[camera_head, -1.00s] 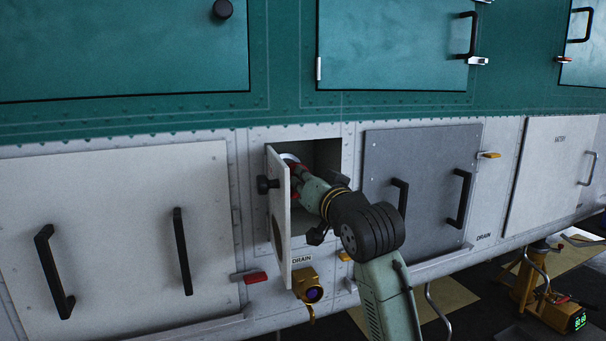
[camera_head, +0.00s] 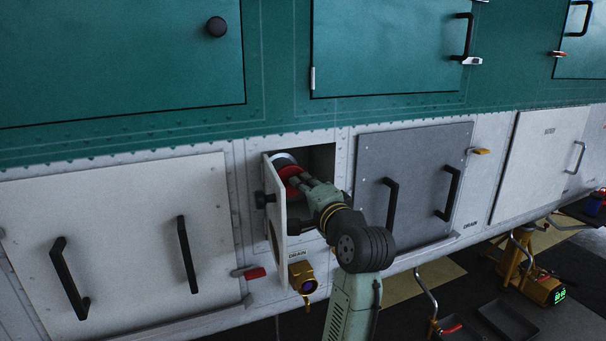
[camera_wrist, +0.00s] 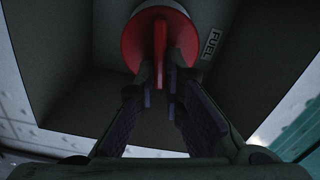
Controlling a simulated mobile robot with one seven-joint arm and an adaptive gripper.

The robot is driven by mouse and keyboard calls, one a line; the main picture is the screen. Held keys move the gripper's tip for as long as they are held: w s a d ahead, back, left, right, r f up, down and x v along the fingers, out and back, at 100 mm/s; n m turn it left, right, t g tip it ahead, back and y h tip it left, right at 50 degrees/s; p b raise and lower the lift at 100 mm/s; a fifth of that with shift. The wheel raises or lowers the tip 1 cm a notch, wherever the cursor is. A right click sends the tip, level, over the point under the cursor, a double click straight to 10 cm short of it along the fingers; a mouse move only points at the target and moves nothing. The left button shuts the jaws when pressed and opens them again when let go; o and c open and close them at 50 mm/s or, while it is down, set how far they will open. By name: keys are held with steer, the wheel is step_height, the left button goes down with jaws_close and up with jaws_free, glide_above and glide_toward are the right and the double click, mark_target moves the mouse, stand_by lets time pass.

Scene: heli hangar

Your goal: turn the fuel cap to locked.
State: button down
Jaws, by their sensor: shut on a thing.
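The red fuel cap (camera_wrist: 146,38) sits on a pale round neck inside the open bay, beside a small FUEL label (camera_wrist: 211,45) in the wrist view. In the head view the cap (camera_head: 291,176) shows partly behind the open bay door. My gripper (camera_wrist: 160,80) reaches into the bay and is shut on the cap's upright red grip bar, one finger on each side. In the head view my gripper (camera_head: 305,183) is at the cap. No lock marking on the cap is readable.
The small white bay door (camera_head: 278,220) stands open just left of my gripper. A brass drain fitting (camera_head: 303,277) sticks out below the bay. A grey panel (camera_head: 410,185) with black handles is to the right. A yellow floor unit (camera_head: 530,275) stands at lower right.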

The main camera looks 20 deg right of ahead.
steer(key=shift+f+m+p, duration=0.2)
steer(key=shift+m+p, duration=0.5)
steer(key=shift+m, duration=0.5)
steer(key=shift+d+f, duration=0.1)
steer(key=c, duration=1.7)
jaws_free()
steer(key=s, duration=1.2)
steer(key=shift+d, duration=0.15)
